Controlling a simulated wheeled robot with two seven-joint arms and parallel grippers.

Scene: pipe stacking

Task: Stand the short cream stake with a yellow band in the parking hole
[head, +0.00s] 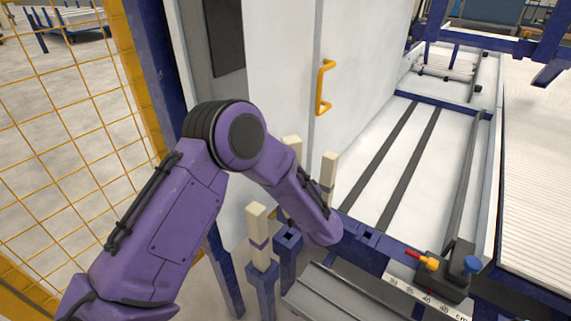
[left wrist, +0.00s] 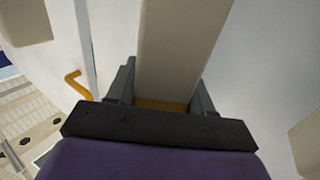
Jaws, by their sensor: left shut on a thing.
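In the left wrist view, my left gripper (left wrist: 160,103) is shut on a cream stake (left wrist: 180,45) with a yellow band between the fingers. In the head view, my purple left forearm hides the gripper. A cream stake top (head: 292,143) shows behind the forearm; its lower part and band are hidden, and I cannot tell for certain that it is the held one. A blue post (head: 287,243) with an empty square hole in its top stands just left of the forearm's end. Which hole is the parking hole is not marked. My right gripper is not in view.
A cream stake with a purple band (head: 257,222) stands in a blue socket. Another with a dark band (head: 329,168) stands close right of the forearm. A white cabinet with a yellow handle (head: 323,88) rises behind. A yellow mesh fence (head: 60,130) is left.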

